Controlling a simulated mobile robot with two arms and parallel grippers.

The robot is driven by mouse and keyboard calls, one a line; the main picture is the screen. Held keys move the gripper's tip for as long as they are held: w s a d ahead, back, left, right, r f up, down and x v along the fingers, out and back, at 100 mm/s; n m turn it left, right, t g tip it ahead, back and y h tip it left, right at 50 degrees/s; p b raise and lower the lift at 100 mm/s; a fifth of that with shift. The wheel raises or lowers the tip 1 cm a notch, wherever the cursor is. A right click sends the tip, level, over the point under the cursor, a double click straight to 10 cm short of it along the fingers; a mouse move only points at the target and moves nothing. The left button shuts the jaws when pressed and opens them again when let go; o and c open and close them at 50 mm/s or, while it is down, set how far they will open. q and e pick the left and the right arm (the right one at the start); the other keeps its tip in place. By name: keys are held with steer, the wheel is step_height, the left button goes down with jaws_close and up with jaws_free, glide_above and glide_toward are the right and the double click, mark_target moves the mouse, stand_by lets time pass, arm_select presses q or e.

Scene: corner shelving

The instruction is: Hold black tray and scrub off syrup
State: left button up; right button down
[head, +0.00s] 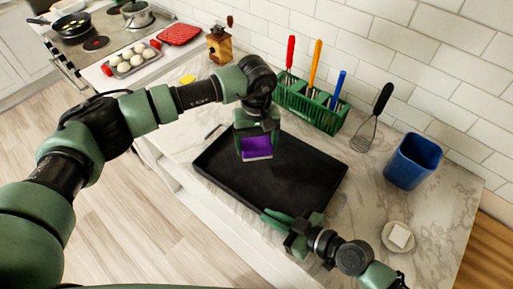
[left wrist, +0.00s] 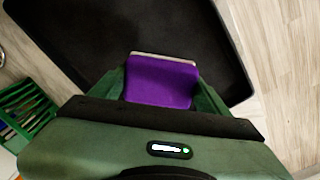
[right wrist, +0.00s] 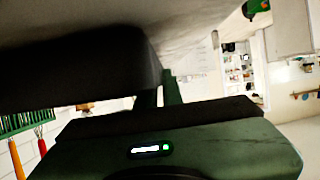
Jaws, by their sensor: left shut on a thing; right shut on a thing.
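The black tray (head: 300,165) lies on the marble counter; its dark surface also fills much of the left wrist view (left wrist: 130,25). My left gripper (head: 256,140) is over the tray's left-back part, shut on a purple sponge (head: 257,149) with a pale edge. The sponge shows between the fingers in the left wrist view (left wrist: 160,82). I cannot tell whether it touches the tray. My right gripper (head: 283,222) is shut on the tray's near rim; the tray looms dark in the right wrist view (right wrist: 80,65). I cannot make out syrup on the tray.
A green rack (head: 308,108) with colored-handled tools stands behind the tray at the wall. A whisk (head: 366,130) leans beside it. A blue bin (head: 412,162) and a small dish (head: 398,236) are right. A wooden grinder (head: 219,45) and stove (head: 95,45) are back left.

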stand_by(0.4)
steer(key=c, duration=1.5)
jaws_free()
steer(key=v, duration=1)
steer(key=shift+s+d+f, duration=0.1)
steer(key=shift+s+d, duration=0.05)
steer(key=shift+d, duration=0.1)
steer(key=shift+v, duration=0.8)
